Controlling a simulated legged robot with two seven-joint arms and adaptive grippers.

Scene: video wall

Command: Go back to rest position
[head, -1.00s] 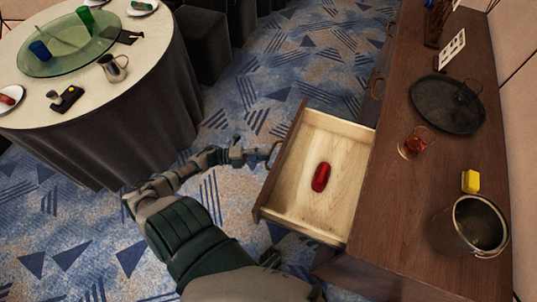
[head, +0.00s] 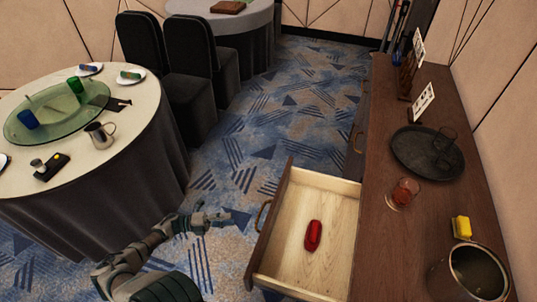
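My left gripper (head: 222,218) is left of the open drawer (head: 283,212), apart from its handle (head: 263,215). It is seen small and from above, and I cannot make out whether its fingers are apart. My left arm comes in from the bottom left. A red object (head: 313,236) lies in the drawer, which stands pulled out of the wooden sideboard (head: 385,235). My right gripper does not show.
A round table (head: 130,150) with a glass turntable (head: 62,128) stands at the left, black chairs (head: 190,85) behind it. On the sideboard are a black tray (head: 410,150), a glass (head: 403,193), a yellow block (head: 461,227) and a metal bucket (head: 440,280). Carpet between is clear.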

